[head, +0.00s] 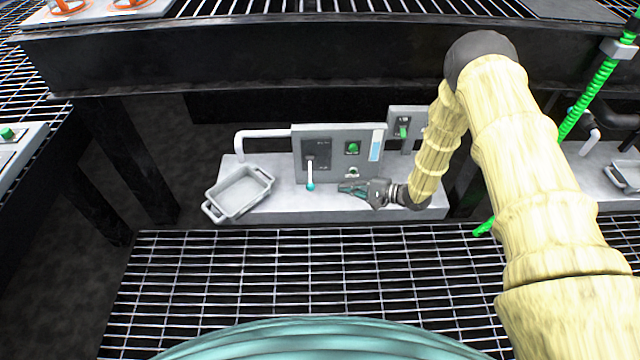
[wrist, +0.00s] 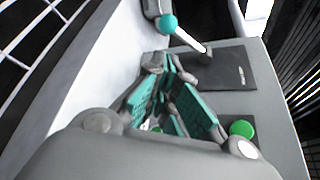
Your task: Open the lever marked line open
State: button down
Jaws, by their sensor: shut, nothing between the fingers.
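A lever (head: 310,174) with a white stem and a teal ball end hangs from a dark plate on the left of the grey panel (head: 297,160). The lever also shows in the wrist view (wrist: 190,42), its teal ball toward the top. Small lettering on the dark plate is too small to read. My gripper (head: 343,188) is shut and empty, in front of the panel, to the right of the lever's ball and apart from it. In the wrist view my teal-padded fingers (wrist: 160,62) point toward the lever.
A grey tote (head: 238,193) stands on the ledge left of the panel. A green button (head: 353,147) and a small knob (head: 352,172) sit right of the lever. A second small panel with a green lever (head: 403,131) stands farther right. Grating lies in front.

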aim_at(310, 175)
jog(key=shift+a+f, duration=0.1)
jog(key=b+x, duration=0.4)
jog(key=x, duration=0.4)
jog(key=shift+f, duration=0.15)
jog(key=shift+b+x, duration=0.6)
jog(key=shift+x, duration=0.25)
jog(key=shift+r+p, duration=0.25)
jog(key=shift+p, duration=0.05)
